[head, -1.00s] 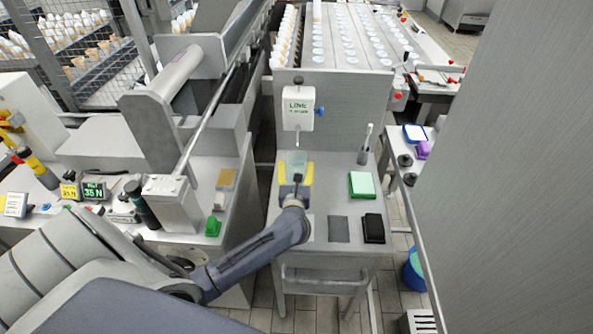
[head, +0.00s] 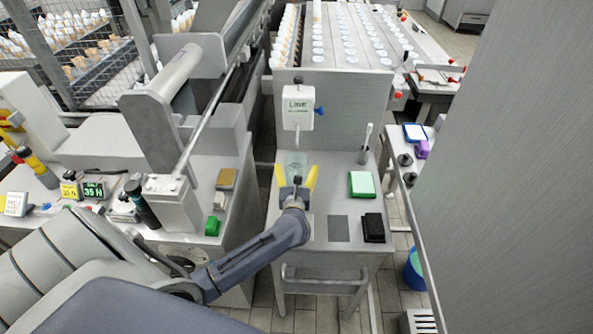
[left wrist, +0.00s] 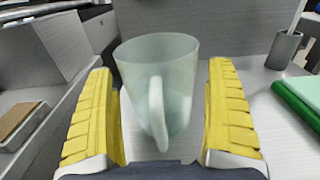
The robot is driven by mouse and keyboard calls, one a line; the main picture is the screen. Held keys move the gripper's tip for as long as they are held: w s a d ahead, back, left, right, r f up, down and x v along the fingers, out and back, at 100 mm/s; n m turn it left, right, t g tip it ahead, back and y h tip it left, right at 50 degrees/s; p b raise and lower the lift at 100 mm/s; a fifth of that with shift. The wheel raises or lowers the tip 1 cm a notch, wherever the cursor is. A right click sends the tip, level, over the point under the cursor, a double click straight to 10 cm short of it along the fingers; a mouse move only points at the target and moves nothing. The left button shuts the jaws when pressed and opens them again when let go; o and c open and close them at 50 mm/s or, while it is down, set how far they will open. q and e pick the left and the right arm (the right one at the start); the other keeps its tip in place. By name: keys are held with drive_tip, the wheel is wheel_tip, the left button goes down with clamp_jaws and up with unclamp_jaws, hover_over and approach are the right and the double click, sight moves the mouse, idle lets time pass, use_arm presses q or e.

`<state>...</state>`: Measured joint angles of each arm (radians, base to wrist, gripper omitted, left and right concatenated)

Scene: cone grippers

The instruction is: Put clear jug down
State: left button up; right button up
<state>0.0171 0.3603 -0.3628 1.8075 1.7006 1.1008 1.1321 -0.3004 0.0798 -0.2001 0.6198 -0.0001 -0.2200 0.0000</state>
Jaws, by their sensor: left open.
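The clear jug (head: 296,160) stands upright on the small metal table (head: 340,200), below the white dispenser box. It is pale, see-through and greenish. In the left wrist view the jug (left wrist: 157,85) shows its handle turned toward me. My left gripper (head: 296,177) has its yellow fingers spread, one on each side of the jug. In the left wrist view the left gripper (left wrist: 165,120) shows gaps between both fingers and the jug, so it is open and empty. The jug's base is partly hidden behind the handle and the gripper. My right gripper is not in view.
The white dispenser (head: 298,108) with a blue tap hangs above the jug. A green-and-white pad (head: 362,184), a black block (head: 373,228), a grey square (head: 338,228) and a cup with a brush (head: 364,155) stand to the right. A side counter (head: 225,165) lies left.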

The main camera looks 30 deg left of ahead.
use_arm(q)
drive_tip(key=shift+r, duration=0.2)
drive_tip(key=v, duration=1.2)
